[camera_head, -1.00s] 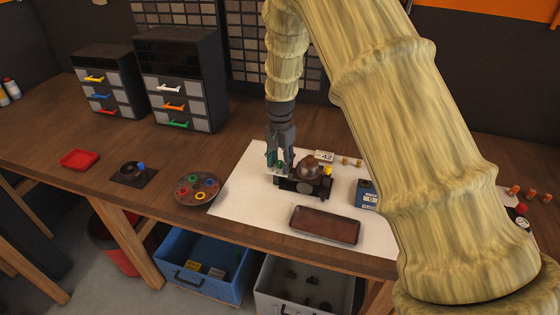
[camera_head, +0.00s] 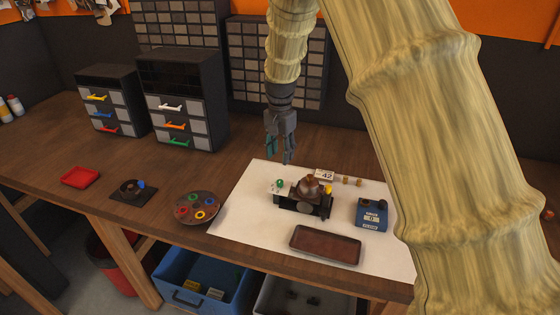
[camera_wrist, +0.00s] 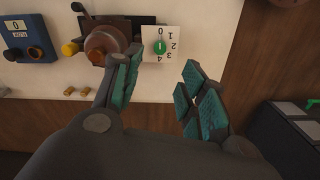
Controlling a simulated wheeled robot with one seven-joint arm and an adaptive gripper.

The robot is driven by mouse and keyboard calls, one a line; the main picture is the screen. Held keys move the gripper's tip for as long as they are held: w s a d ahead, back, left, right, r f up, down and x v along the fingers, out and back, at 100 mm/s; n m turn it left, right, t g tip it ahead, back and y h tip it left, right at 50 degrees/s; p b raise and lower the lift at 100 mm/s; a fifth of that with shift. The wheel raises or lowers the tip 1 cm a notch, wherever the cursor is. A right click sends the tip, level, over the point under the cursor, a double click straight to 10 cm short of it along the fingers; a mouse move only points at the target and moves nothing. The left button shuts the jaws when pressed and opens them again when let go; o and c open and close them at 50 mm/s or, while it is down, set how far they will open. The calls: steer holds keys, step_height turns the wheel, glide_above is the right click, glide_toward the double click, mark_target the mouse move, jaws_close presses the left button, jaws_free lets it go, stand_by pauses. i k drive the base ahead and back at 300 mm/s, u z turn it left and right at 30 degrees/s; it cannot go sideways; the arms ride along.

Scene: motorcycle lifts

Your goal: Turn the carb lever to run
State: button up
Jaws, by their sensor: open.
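The carburettor (camera_head: 309,190), a brown rounded body on a dark stand, sits on the white mat (camera_head: 250,215). It also shows in the wrist view (camera_wrist: 103,42). Beside it is a white plate with a green knob (camera_head: 280,183); in the wrist view the green knob (camera_wrist: 160,47) sits among the numbers 0 to 4. Its exact setting is too small to read. A yellow part (camera_wrist: 70,48) is on the carburettor's other side. My gripper (camera_head: 281,160) is open and empty, above and behind the plate, touching nothing. In the wrist view its fingers (camera_wrist: 160,78) are spread below the knob.
A blue box with a black knob (camera_head: 371,214) stands right of the carburettor. A brown tray (camera_head: 325,245) lies in front. A "42" tag (camera_head: 324,175) and small brass pieces (camera_head: 348,181) lie behind. A round palette (camera_head: 197,207) is left. Drawer cabinets (camera_head: 183,100) stand at back left.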

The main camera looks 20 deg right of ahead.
mark_target(323, 216)
steer(key=k, duration=1)
